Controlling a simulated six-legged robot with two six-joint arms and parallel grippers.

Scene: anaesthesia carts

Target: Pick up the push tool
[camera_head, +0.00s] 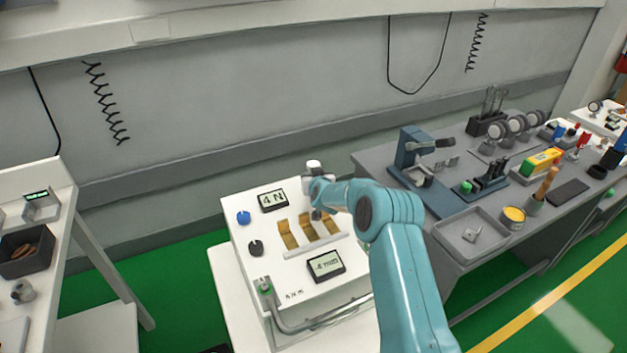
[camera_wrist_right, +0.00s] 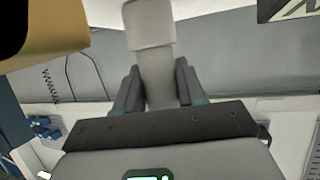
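The push tool shows as a pale grey-white rod with a wider white head (camera_wrist_right: 150,25) in the right wrist view. In the head view its white end (camera_head: 314,166) shows above the white test bench (camera_head: 245,285). My right gripper (camera_wrist_right: 157,88) has its two dark fingers against both sides of the rod, with no clear gap. In the head view my teal right wrist hides the fingers and the lower part of the tool. I cannot tell whether the tool touches the bench. My left gripper is not in view.
The bench holds several brass strips (camera_head: 288,235), a "4 N" display (camera_head: 272,200), a lower display (camera_head: 326,265) and a blue knob (camera_head: 243,217). A grey workbench with a shallow tray (camera_head: 470,235) stands at right. A shelf with a dark bin (camera_head: 27,251) stands at left.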

